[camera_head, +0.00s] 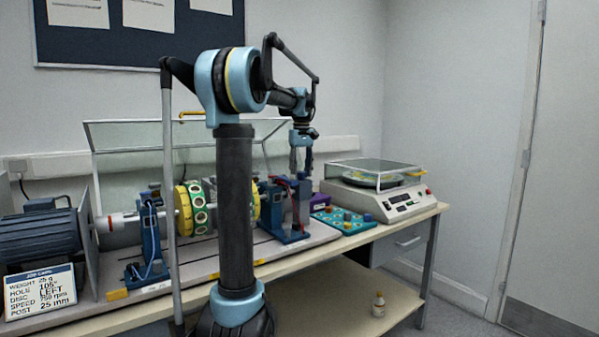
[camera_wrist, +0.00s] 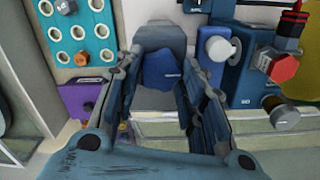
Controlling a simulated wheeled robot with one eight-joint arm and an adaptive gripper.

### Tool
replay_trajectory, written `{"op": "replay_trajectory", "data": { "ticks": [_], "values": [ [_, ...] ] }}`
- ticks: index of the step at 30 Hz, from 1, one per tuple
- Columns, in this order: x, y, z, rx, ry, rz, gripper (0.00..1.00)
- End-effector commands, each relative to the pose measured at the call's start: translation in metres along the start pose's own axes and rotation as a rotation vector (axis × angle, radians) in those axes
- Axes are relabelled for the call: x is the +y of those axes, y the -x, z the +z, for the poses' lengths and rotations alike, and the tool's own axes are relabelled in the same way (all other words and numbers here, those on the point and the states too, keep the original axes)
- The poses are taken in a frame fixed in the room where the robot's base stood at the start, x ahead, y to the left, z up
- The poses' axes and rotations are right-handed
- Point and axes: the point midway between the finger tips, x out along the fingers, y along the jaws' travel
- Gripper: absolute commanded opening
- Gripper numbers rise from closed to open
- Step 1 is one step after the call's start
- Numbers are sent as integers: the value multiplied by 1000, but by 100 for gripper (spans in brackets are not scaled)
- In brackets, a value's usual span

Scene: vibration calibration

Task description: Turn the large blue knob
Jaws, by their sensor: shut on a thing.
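My gripper (camera_head: 299,165) reaches down over the right part of the bench in the head view, near the right blue bearing stand (camera_head: 290,217). In the wrist view my gripper (camera_wrist: 161,72) has a dark finger on each side of the large blue knob (camera_wrist: 160,69), which has small white lettering. My gripper is shut on it. A grey block shows just beyond the knob. The knob cannot be picked out in the head view, and the fingers hide its sides in the wrist view.
A teal peg tray (camera_head: 343,221) and a white scale (camera_head: 378,190) stand at the right. The wrist view shows a red hex-shaped part (camera_wrist: 284,68) at right and a purple box (camera_wrist: 88,100) at left. A yellow disc (camera_head: 190,210) and blue motor (camera_head: 40,237) are farther left.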

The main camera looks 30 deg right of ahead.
Motion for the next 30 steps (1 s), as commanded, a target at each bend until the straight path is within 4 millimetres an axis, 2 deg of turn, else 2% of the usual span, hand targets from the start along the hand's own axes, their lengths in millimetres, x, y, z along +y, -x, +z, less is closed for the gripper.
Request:
{"op": "replay_trajectory", "data": {
  "ticks": [8,14,30],
  "values": [
    [0,0,0,2,-41,3,13],
    [0,0,0,2,-149,2,13],
    [-1,0,0,2,-639,1,13]
  ]
}}
